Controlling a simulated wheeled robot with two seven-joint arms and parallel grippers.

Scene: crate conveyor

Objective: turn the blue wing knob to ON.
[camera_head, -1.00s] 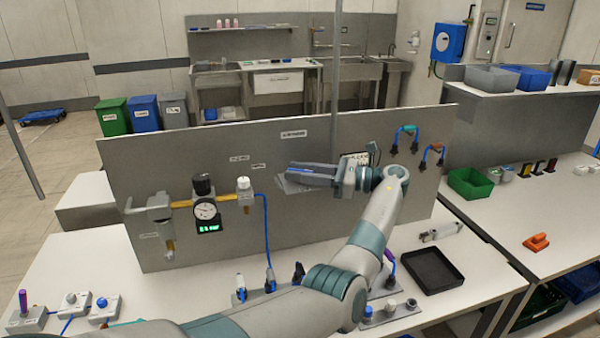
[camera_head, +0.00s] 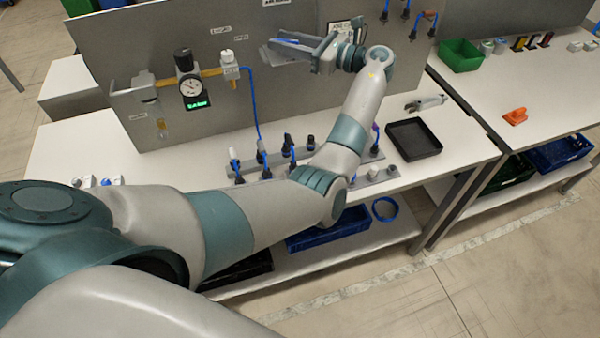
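My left gripper (camera_head: 292,40) is at the end of my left arm, in front of the grey upright panel (camera_head: 262,103). Its fingers point left and look parted, with nothing clearly visible between them. I cannot clearly make out a blue wing knob; the part of the panel behind the gripper is partly hidden. Small blue knobs show on white boxes (camera_head: 80,182) at the table's left, partly cut off by my arm. Their shape is too small to tell. My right gripper is not in view.
A gauge (camera_head: 191,90) on yellow piping is fixed to the panel's left. A black tray (camera_head: 414,140) and a grey tool (camera_head: 426,103) lie on the table right of my arm. A green bin (camera_head: 460,55) stands on the right bench.

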